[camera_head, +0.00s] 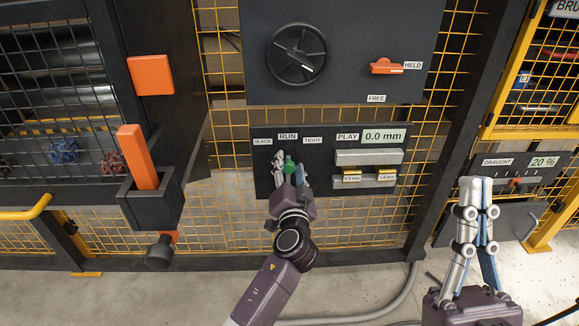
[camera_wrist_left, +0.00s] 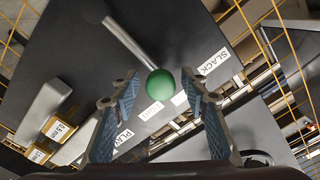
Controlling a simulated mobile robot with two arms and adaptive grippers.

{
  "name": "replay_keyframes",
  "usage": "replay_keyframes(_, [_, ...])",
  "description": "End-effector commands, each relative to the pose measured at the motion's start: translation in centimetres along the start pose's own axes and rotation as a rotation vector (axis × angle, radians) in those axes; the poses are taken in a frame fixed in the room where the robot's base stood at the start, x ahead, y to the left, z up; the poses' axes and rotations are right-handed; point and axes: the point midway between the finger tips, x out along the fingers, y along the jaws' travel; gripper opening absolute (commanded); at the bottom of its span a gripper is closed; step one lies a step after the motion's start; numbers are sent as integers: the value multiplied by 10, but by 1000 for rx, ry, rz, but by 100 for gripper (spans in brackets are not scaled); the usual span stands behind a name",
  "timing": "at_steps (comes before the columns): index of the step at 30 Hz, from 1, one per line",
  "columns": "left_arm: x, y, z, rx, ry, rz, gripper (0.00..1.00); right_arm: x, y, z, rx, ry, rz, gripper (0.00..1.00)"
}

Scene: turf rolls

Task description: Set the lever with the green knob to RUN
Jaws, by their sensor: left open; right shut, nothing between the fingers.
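The green knob (camera_head: 290,167) stands on the dark lever panel, below the RUN label (camera_head: 287,136) and between the SLACK (camera_head: 263,142) and TIGHT (camera_head: 313,140) labels. In the left wrist view the green knob (camera_wrist_left: 160,83) caps a grey metal lever (camera_wrist_left: 130,44) slanting in from the upper left. My left gripper (camera_head: 291,168) is open, a finger on each side of the knob; its fingers (camera_wrist_left: 160,92) show gaps to the knob. The lever's exact setting is hard to tell. My right gripper (camera_head: 475,183) is shut and empty, far right of the panel.
Right of the knob is a PLAY display (camera_head: 384,135) with gauge blocks below. Above are a black handwheel (camera_head: 297,53) and an orange HELD handle (camera_head: 387,66). An orange lever (camera_head: 138,157) stands left. Yellow mesh surrounds the panels.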

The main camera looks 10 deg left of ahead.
Motion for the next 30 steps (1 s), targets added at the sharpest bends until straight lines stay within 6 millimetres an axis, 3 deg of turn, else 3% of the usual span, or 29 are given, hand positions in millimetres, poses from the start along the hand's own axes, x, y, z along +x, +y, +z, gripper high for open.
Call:
replay_keyframes(7, [-17, 1, 1, 0, -1, 2, 41, 0, 0, 0, -1, 2, -1, 0])
replay_keyframes(21, [-107, 1, 1, -1, -2, 2, 41, 0, 0, 0, -1, 1, 0, 0])
replay_keyframes(30, [-120, 0, 0, 0, 0, 0, 41, 0, 0, 0, -1, 1, 0, 0])
